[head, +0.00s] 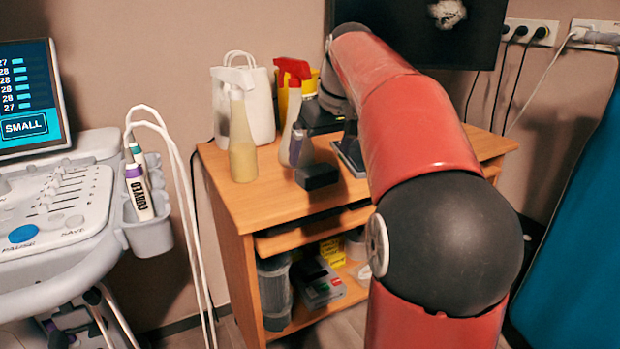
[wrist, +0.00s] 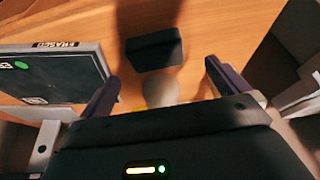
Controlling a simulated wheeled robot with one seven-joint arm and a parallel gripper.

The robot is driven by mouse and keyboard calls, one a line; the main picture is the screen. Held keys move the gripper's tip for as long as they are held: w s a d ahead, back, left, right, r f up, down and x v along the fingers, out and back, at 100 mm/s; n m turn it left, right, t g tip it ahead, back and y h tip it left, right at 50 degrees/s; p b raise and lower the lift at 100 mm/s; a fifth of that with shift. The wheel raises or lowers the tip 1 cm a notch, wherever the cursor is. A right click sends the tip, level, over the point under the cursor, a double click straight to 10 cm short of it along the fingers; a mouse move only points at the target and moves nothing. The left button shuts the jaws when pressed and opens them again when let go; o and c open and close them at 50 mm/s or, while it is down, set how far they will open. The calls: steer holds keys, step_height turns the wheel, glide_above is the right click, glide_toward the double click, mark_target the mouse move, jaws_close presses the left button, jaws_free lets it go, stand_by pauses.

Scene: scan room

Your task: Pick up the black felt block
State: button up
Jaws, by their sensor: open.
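The black felt block (head: 317,177) lies on the wooden desk near its front edge, left of my arm. In the wrist view the block (wrist: 153,50) lies flat on the wood, just beyond the fingertips and roughly between their lines. My gripper (wrist: 161,75) is open, with one dark finger on each side and nothing held. The fingers are apart from the block. In the head view my gripper (head: 322,132) is above and behind the block, partly hidden by my arm.
A dark flat labelled box (wrist: 50,70) lies left of the block in the wrist view. An ultrasound console (head: 60,215) stands left.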

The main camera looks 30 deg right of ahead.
mark_target(317, 169)
steer(key=x, duration=0.5)
steer(key=shift+w+d+f+b, duration=0.15)
steer(key=shift+d+f+b, duration=0.05)
steer(key=shift+d+b, duration=0.15)
steer(key=c, duration=1)
